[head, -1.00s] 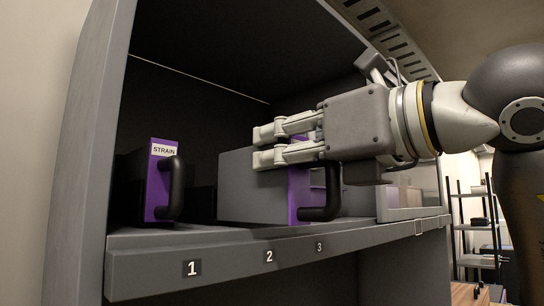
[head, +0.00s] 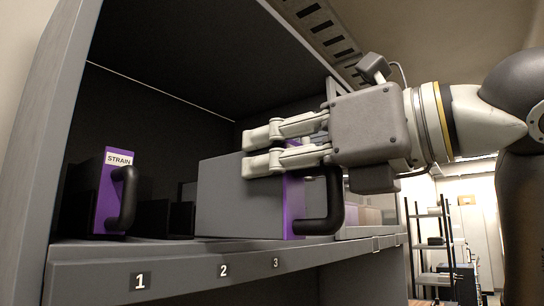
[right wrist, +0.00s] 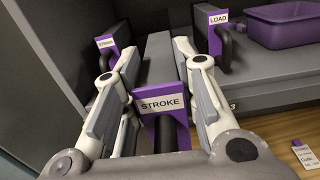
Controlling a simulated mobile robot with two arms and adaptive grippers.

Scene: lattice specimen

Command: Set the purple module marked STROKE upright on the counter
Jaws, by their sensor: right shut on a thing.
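The STROKE module has a grey box body (head: 232,208) and a purple front (head: 293,212) with a black handle. It stands in the shelf bay, its front near the shelf's edge. Its STROKE label (right wrist: 161,105) reads in the right wrist view. My right gripper (head: 262,150) is shut on the module's upper part, with one finger on each side of the body in the right wrist view. The far finger's contact is hidden in the head view. My left gripper is not in view.
The purple STRAIN module (head: 113,192) stands to the left in the bay. The LOAD module (right wrist: 217,40) and a purple bin (right wrist: 290,28) show in the right wrist view. The shelf lip (head: 190,268) carries numbers 1 to 3. The bay's ceiling is above.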

